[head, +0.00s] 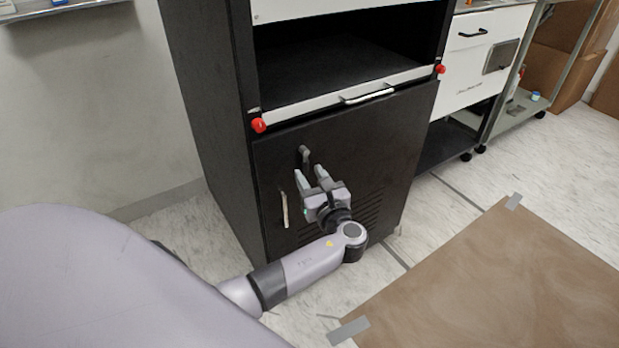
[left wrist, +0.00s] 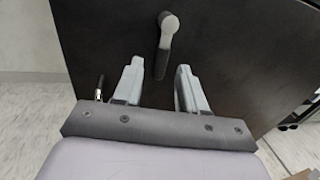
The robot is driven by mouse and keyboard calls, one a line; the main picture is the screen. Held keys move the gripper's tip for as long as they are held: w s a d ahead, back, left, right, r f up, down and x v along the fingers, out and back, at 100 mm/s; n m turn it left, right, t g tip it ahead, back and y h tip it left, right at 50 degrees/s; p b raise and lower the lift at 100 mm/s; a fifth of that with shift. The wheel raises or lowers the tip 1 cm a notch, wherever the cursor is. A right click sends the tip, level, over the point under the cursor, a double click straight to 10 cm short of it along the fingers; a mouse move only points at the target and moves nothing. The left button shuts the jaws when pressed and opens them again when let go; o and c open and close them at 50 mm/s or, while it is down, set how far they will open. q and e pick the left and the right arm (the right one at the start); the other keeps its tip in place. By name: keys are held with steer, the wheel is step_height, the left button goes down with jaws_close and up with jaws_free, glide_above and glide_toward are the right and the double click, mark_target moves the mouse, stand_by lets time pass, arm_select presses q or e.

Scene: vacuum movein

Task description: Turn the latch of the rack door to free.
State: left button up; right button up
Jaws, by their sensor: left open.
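The rack door (head: 345,150) is a black panel with vent slots low on its right, and it looks shut. The latch (head: 304,155) is a small grey lever at the door's upper left. In the left wrist view the latch (left wrist: 168,36) hangs from a round pivot, its arm pointing down and slightly left. My left gripper (head: 309,171) is open and empty in front of the door, just below the latch. In the left wrist view the lever's lower end lies between the two fingertips (left wrist: 158,68); I cannot tell whether they touch it. My right gripper is not in view.
A pale vertical handle (head: 285,209) is on the door's left side, beside my gripper. Above the door is a tray front with a handle (head: 367,94) and red knobs at its ends. A brown mat (head: 500,285) lies on the floor at the right.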

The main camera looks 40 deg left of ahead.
arm_select(q)
steer(key=shift+w+a, duration=0.3)
steer(key=shift+a, duration=0.15)
jaws_close()
